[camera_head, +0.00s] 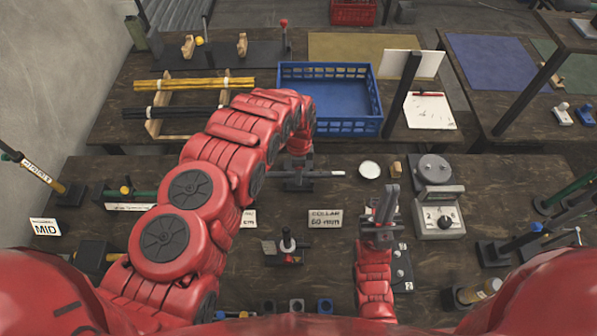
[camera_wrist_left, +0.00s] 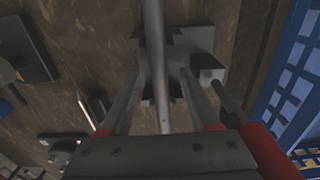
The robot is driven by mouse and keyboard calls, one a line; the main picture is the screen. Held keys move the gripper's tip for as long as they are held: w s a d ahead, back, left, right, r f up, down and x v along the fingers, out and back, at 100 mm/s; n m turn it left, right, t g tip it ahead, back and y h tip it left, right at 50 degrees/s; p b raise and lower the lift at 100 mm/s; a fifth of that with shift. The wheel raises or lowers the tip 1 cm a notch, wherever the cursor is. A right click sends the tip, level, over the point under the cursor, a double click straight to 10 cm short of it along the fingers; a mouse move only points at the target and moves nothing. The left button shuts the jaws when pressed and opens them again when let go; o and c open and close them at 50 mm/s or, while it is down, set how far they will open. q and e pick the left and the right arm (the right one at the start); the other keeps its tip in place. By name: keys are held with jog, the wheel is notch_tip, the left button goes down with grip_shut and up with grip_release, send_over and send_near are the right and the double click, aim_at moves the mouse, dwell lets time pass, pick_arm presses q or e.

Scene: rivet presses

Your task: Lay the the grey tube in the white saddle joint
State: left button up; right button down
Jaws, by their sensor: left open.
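The grey tube (camera_head: 322,174) lies level across a dark stand (camera_head: 298,185) in the middle of the table. My left gripper (camera_head: 299,160) is over the tube's left part. In the left wrist view the tube (camera_wrist_left: 154,45) runs between the two spread fingers of my left gripper (camera_wrist_left: 160,90), which is open. The dark stand (camera_wrist_left: 205,62) shows below it. A small stand (camera_head: 287,246) nearer to me has a pale piece at its post; I cannot tell whether this is the white saddle joint. My right gripper (camera_head: 385,205) points away from me, right of the stands; its finger gap is unclear.
A blue crate (camera_head: 340,125) stands behind the tube. A white round dish (camera_head: 370,169) and a grey device with a dial (camera_head: 438,212) are to the right. A "COLLAR 60-MM" card (camera_head: 325,219) lies in front of the tube. Yellow and black rods (camera_head: 195,84) rest on a rack at back left.

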pick_arm(q)
jog(key=shift+f, duration=0.1)
grip_shut()
dwell(0.7)
jog(key=shift+r+b, duration=0.4)
jog(key=shift+r, duration=0.15)
notch_tip(320, 180, up, 6)
jog(key=shift+b, duration=1.2)
jog(key=shift+d+r+p, duration=0.15)
jog(key=shift+r+p, duration=0.45)
jog(key=shift+r, duration=0.25)
jog(key=shift+s+a+r+p, duration=0.1)
jog(key=shift+a+r+p, duration=0.1)
jog(key=shift+r+p, duration=0.5)
